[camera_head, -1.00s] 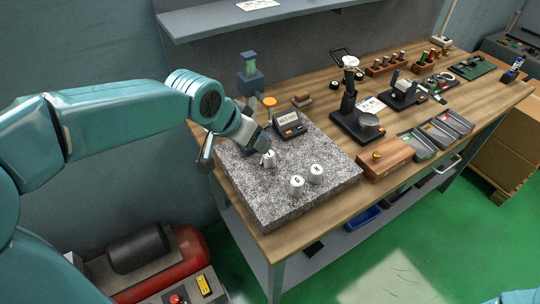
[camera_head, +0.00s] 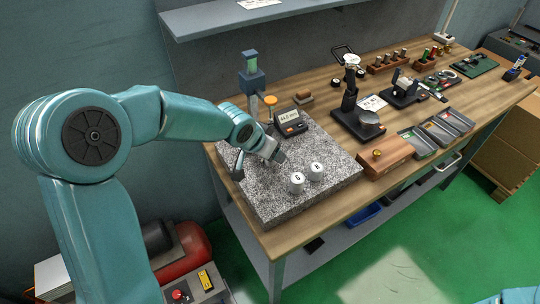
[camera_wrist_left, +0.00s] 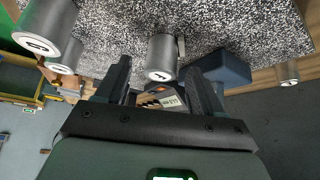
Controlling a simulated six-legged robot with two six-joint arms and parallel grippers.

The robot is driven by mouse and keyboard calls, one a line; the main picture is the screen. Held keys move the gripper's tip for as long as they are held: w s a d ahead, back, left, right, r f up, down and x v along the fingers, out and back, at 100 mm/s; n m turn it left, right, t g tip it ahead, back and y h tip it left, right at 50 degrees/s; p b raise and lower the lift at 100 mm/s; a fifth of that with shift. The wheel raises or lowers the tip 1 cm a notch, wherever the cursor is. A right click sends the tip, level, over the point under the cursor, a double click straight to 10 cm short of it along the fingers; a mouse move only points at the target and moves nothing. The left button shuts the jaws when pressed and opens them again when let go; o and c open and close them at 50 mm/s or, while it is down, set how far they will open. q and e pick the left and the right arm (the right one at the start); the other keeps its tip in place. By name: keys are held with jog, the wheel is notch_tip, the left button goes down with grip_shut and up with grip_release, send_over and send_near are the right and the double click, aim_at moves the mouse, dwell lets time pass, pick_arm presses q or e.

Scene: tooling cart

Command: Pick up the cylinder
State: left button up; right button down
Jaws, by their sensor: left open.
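Two light grey cylinders stand on the speckled granite plate (camera_head: 255,205): one marked G (camera_head: 297,183) and one marked H (camera_head: 316,171). My left gripper (camera_head: 277,155) is low over the plate, behind and left of them, and hides part of the plate. In the left wrist view, my open left gripper (camera_wrist_left: 160,72) has a grey cylinder (camera_wrist_left: 163,53) in line with the gap between its fingers. I cannot tell whether the fingertips reach it. Two more cylinders (camera_wrist_left: 46,25) (camera_wrist_left: 63,58) show at upper left there. My right gripper is not in view.
A small display unit (camera_head: 290,122) and a blue-topped stand (camera_head: 251,75) are behind my left gripper. A wooden block (camera_head: 386,158), a black stand (camera_head: 352,115) and grey trays (camera_head: 418,145) are to the right. A shelf (camera_head: 230,18) overhangs the bench's back.

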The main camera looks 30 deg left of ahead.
pick_arm(q)
jog(key=shift+w, duration=0.15)
jog(key=c, duration=1.2)
jog(key=shift+r, duration=0.1)
